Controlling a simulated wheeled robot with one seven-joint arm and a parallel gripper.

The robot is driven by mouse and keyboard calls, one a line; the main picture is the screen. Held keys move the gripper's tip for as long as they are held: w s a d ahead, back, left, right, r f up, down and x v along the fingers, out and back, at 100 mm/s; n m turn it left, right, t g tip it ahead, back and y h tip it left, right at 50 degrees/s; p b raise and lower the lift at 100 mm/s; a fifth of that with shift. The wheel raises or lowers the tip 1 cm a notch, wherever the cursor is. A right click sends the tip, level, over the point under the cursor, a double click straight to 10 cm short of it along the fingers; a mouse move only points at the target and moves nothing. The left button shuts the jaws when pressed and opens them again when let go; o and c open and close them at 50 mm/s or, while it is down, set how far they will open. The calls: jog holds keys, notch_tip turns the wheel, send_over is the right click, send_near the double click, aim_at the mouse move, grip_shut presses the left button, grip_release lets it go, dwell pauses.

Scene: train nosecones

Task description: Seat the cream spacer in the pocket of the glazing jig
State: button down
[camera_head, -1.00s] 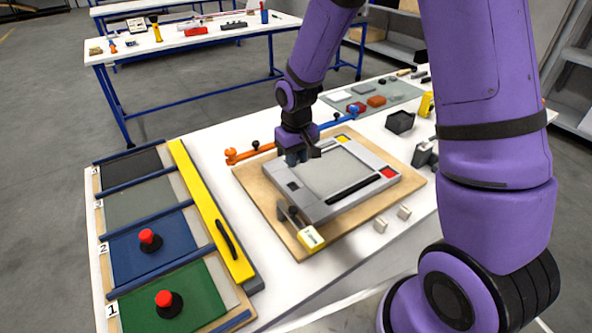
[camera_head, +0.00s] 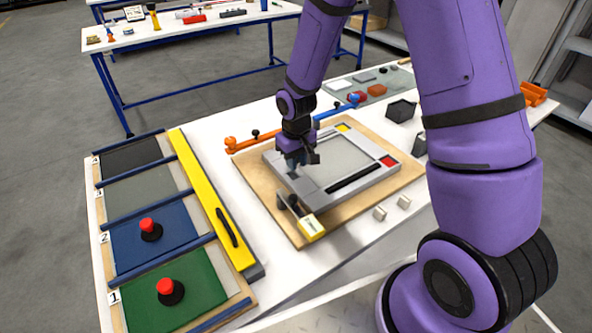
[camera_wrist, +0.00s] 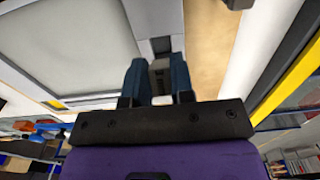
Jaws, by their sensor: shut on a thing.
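The glazing jig (camera_head: 362,186) is a grey frame around a pale panel, lying on a tan board. It has a yellow insert, a red insert and a black bar. My gripper (camera_head: 296,166) points down over the frame's left side, low above the dark pocket there. In the wrist view, the blue fingers of my gripper (camera_wrist: 160,77) are shut on a small pale block, the cream spacer (camera_wrist: 160,74), which looks greyish in shade. A dark patch of the pocket (camera_wrist: 161,45) shows just beyond the fingertips. I cannot tell whether the spacer touches the jig.
Two loose cream blocks (camera_head: 380,213) lie on the white table in front of the board. A clamp with a yellow tag (camera_head: 312,227) stands at the board's front corner. A yellow bar (camera_head: 208,196) lies to the left.

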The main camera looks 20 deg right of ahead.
jog(key=shift+f, duration=1.8)
jog(key=shift+f, duration=0.15)
jog(key=shift+f, duration=0.1)
jog(key=c, duration=1)
grip_release()
notch_tip(320, 180, up, 11)
jog(key=shift+r, duration=0.1)
